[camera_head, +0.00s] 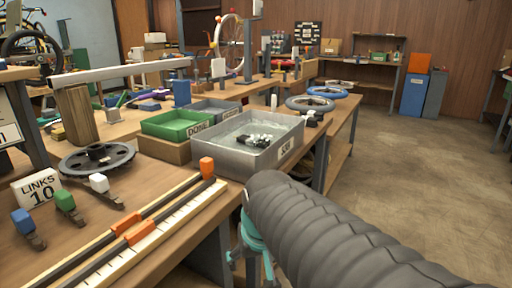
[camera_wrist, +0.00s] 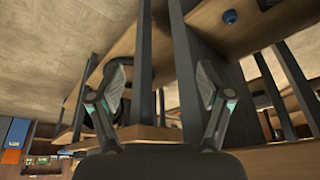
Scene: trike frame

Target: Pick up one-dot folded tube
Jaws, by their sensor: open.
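I cannot make out a one-dot folded tube in either view. My gripper (camera_wrist: 162,90) is open in the wrist view, with its two fingers apart and no object held between them. Bench legs and wooden boards show behind and between the fingers, and the wrist picture is upside down. In the head view my dark ribbed arm fills the lower right and the gripper's fingers do not show clearly.
A grey metal tray (camera_head: 219,143) with dark parts, a green bin (camera_head: 165,130), a black toothed disc (camera_head: 97,158) and a "LINKS 10" sign (camera_head: 37,190) stand on the bench. A blue cabinet (camera_head: 413,94) stands at the back. The floor (camera_head: 420,170) at right is clear.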

